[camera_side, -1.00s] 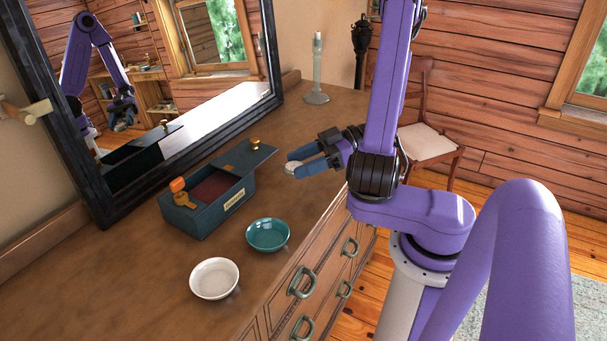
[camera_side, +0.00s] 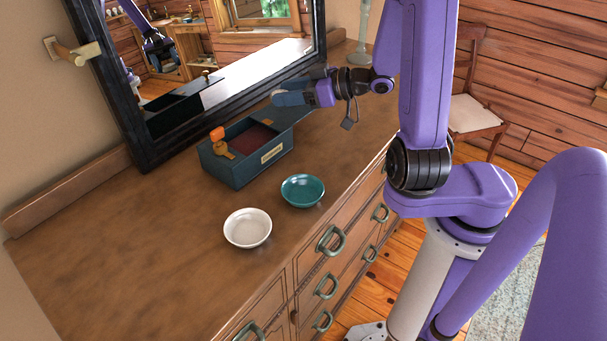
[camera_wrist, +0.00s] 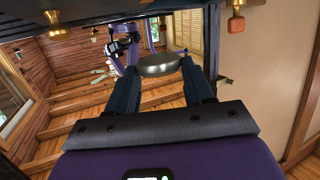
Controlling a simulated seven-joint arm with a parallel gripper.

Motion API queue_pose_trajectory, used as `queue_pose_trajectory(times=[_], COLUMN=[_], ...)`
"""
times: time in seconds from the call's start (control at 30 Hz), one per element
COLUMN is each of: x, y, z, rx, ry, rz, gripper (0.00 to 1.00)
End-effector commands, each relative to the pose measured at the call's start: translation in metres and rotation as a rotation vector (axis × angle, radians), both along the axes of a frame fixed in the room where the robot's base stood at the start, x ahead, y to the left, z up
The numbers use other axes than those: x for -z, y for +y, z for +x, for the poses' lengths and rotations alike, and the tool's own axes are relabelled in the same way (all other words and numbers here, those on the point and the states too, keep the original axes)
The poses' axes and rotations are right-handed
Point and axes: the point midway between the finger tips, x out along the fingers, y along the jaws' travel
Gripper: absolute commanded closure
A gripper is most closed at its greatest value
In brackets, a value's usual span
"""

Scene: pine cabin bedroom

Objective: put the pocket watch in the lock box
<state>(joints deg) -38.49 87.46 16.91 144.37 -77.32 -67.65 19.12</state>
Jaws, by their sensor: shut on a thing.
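The lock box (camera_side: 232,172) is a dark blue-green box on the dresser with a reddish inside. Its lid is slid back to the right, leaving the left part of the top open. My gripper (camera_side: 280,98) is above the dresser, over or just behind the lid end. In the wrist view its two dark fingers are shut on the pocket watch (camera_wrist: 158,67), a silvery disc seen nearly edge-on at the fingertips. The watch is hard to make out in the side view.
A teal bowl (camera_side: 302,190) and a white bowl (camera_side: 247,228) stand on the dresser (camera_side: 130,240) in front of the box. A black-framed mirror (camera_side: 135,125) leans close behind it. A glass candlestick (camera_side: 362,45) stands at the far end. The left of the dresser top is clear.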

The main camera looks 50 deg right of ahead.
Motion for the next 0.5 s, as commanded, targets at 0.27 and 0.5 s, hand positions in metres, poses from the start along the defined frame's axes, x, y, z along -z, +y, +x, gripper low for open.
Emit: queue_pose_trajectory(times=[0.27, 0.5], x=[-0.013, 0.002], y=[0.012, -0.005], z=[0.013, -0.001], rx=[0.073, 0.009], ry=[-0.001, 0.003], rz=[0.001, 0.004], gripper=[0.80, 0.80])
